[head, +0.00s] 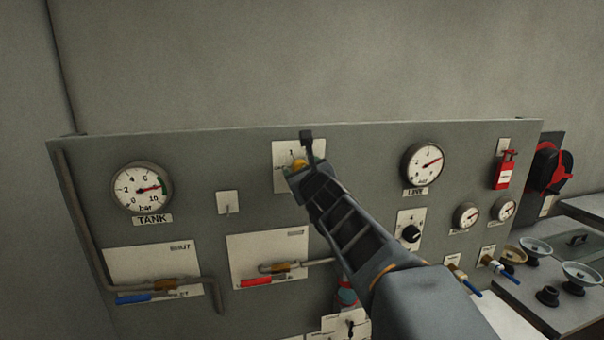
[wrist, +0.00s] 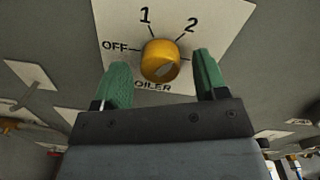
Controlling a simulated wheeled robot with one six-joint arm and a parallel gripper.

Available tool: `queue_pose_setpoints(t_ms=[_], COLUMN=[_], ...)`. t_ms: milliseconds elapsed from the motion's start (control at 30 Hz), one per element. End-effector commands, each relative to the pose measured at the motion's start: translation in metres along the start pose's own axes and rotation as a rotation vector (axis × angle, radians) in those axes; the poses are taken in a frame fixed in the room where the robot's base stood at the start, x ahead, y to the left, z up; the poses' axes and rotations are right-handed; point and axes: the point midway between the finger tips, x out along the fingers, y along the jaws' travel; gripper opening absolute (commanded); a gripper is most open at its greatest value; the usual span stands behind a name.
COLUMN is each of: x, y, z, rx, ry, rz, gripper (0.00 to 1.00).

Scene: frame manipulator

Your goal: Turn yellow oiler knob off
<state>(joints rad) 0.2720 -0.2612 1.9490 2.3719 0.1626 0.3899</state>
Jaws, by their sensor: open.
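The yellow oiler knob (wrist: 160,61) sits on a white plate (wrist: 215,20) marked OFF, 1, 2 and OILER. OFF is to its left, 1 above and 2 at upper right. A slanted groove shows on the knob's face, but I cannot tell which label it points to. My gripper (wrist: 161,64) is open, its green fingers on either side of the knob with gaps between. In the head view the knob (head: 298,164) is partly hidden by my gripper (head: 304,158), which reaches up to the plate (head: 282,150).
The grey panel (head: 230,155) carries a TANK gauge (head: 141,187) at left and a LINE gauge (head: 422,164) at right. A black knob (head: 411,234), red-handled and blue-handled valves and a red switch (head: 505,170) surround my arm. The wall above is clear.

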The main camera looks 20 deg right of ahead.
Motion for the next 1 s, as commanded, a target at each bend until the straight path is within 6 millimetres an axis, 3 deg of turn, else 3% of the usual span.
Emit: queue_pose_setpoints(t_ms=[400,900,1000], x=[0.0058,0.0056,0.0056], y=[0.0,0.0,0.0001], z=[-0.0003,-0.0005,-0.0006], rx=[-0.001,0.0,-0.002], ry=[0.0,0.001,0.001], rz=[0.0,0.0,0.0], gripper=[0.66,0.19,0.17])
